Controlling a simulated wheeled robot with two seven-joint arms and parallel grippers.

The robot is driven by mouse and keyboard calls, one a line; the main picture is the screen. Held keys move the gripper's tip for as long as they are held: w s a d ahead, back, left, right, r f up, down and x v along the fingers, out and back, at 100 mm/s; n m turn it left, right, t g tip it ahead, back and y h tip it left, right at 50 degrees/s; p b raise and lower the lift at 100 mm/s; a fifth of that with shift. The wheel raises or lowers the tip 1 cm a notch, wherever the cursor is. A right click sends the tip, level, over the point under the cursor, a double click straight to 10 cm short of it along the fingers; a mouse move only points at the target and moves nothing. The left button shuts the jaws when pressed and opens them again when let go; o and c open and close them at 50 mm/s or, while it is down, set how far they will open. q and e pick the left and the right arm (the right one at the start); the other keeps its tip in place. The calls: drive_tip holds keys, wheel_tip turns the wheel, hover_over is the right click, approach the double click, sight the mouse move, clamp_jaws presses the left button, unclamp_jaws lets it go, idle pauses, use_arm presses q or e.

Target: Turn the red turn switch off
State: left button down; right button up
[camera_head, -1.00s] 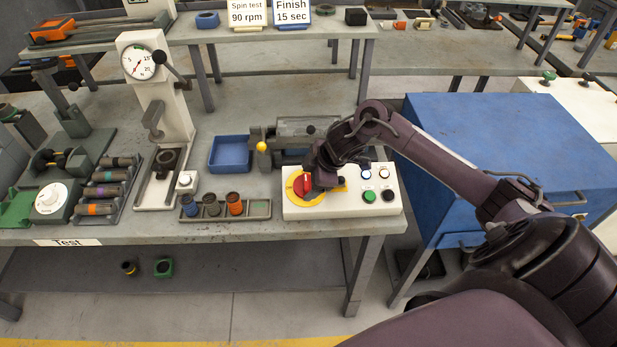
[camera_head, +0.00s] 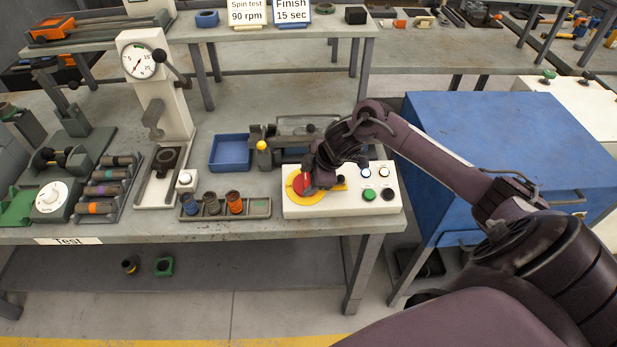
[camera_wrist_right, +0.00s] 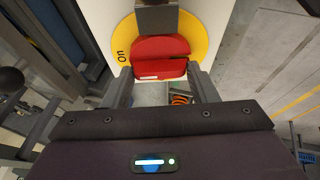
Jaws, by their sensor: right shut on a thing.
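The red turn switch (camera_head: 299,184) sits on a round yellow plate (camera_head: 305,204) at the left of a white control box (camera_head: 340,210). My right gripper (camera_head: 309,178) is at the switch from above and partly hides it in the head view. In the right wrist view, the red switch (camera_wrist_right: 160,48) lies between the two fingers of my right gripper (camera_wrist_right: 160,74), which is shut on it. The word "on" (camera_wrist_right: 122,52) shows at the left of the yellow plate there. Any other lettering is hidden. My left gripper is not in view.
The box also has a green button (camera_head: 369,195), a black button (camera_head: 388,194) and small lights. A blue cabinet (camera_head: 500,140) stands close on the right.

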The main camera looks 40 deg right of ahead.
drive_tip(key=shift+w+r+n+g, duration=0.15)
drive_tip(key=shift+n+g, duration=0.25)
drive_tip(key=shift+n, duration=0.8)
drive_tip(key=n+g, duration=0.1)
drive_tip(key=n, duration=0.1)
drive_tip(key=n+g, duration=0.1)
drive_tip(key=n, duration=0.2)
drive_tip(key=shift+w+y+b, duration=0.15)
drive_tip(key=shift+y+b, duration=0.15)
drive_tip(key=shift+b, duration=0.1)
drive_tip(key=shift+r+n+g+p, duration=0.2)
drive_tip(key=shift+n+g+p, duration=0.3)
drive_tip(key=shift+n, duration=0.5)
drive_tip(key=n+g+h+p, duration=0.1)
drive_tip(key=n+p, duration=0.1)
drive_tip(key=n, duration=0.1)
drive_tip(key=shift+w+a+p, duration=0.1)
drive_tip(key=shift+p, duration=0.2)
drive_tip(key=n+p, duration=0.1)
drive_tip(key=n, duration=0.1)
drive_tip(key=shift+f+n+g+h, duration=0.15)
drive_tip(key=shift+n+g+h, duration=0.15)
drive_tip(key=shift+a+f+n+h+p, duration=0.1)
drive_tip(key=shift+n+h+p, duration=0.2)
drive_tip(key=shift+n, duration=0.6)
